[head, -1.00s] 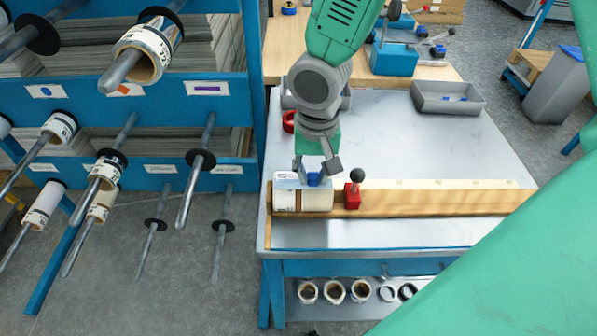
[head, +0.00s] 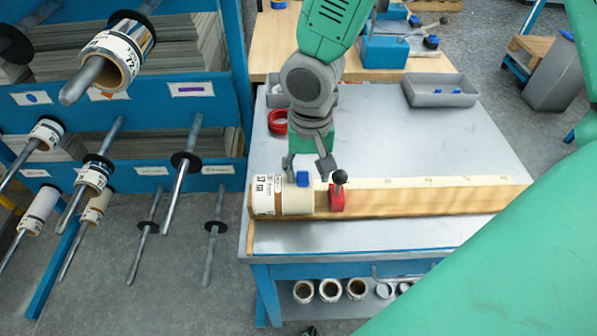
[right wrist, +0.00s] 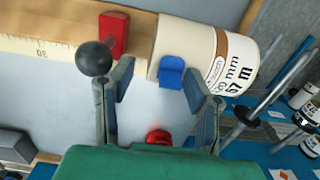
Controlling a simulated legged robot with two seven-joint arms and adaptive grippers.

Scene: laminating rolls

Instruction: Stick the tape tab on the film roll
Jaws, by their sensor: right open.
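The film roll (head: 297,201), cream with a white "57 m" label and brown band at its left end, lies at the left end of a wooden ruled rail. It also shows in the right wrist view (right wrist: 190,50). The blue tape tab (head: 302,179) lies against the roll's upper side; its flap shows in the right wrist view (right wrist: 171,72). My right gripper (head: 308,167) is just above and behind the roll. Its fingers (right wrist: 157,82) are spread, with the tab in view between them and apart from both. My left gripper is not in view.
A red stop with a black knob (head: 338,190) stands on the rail (head: 430,197) close right of the roll. A red tape ring (head: 278,121) and a grey tray (head: 440,90) are on the table behind. A rack with rolls on pegs stands left.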

